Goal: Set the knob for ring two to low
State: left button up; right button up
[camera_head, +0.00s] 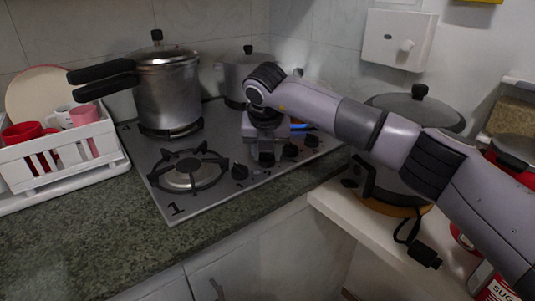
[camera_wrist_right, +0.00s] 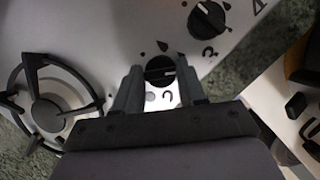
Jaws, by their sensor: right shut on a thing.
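The steel hob (camera_head: 215,200) has a row of black knobs along its right front edge. The knob for ring two (camera_wrist_right: 160,68) sits between my right gripper's fingers (camera_wrist_right: 160,88) in the right wrist view, with a figure 2 printed beside it. Its white line lies roughly horizontal there. Small and large drop marks are printed around the knob. My right gripper (camera_head: 266,152) reaches down from above and is shut on this knob. In the head view the gripper hides most of the knob. My left gripper is not in view.
A pressure cooker (camera_head: 168,92) and another pot (camera_head: 236,72) stand on the rear rings. The front ring (camera_head: 188,174) is empty. A blue flame (camera_head: 301,127) burns beyond my gripper. A white dish rack (camera_head: 62,160) stands left.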

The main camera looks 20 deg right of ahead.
jog(key=shift+m+h, duration=0.4)
jog(key=shift+m, duration=0.5)
jog(key=shift+w+a+m+g+h+b, duration=0.1)
jog(key=shift+m+g+h+b, duration=0.25)
jog(key=shift+m, duration=0.75)
jog(key=o, duration=1.1)
jog(key=shift+c, duration=0.2)
jog(key=shift+r, duration=0.15)
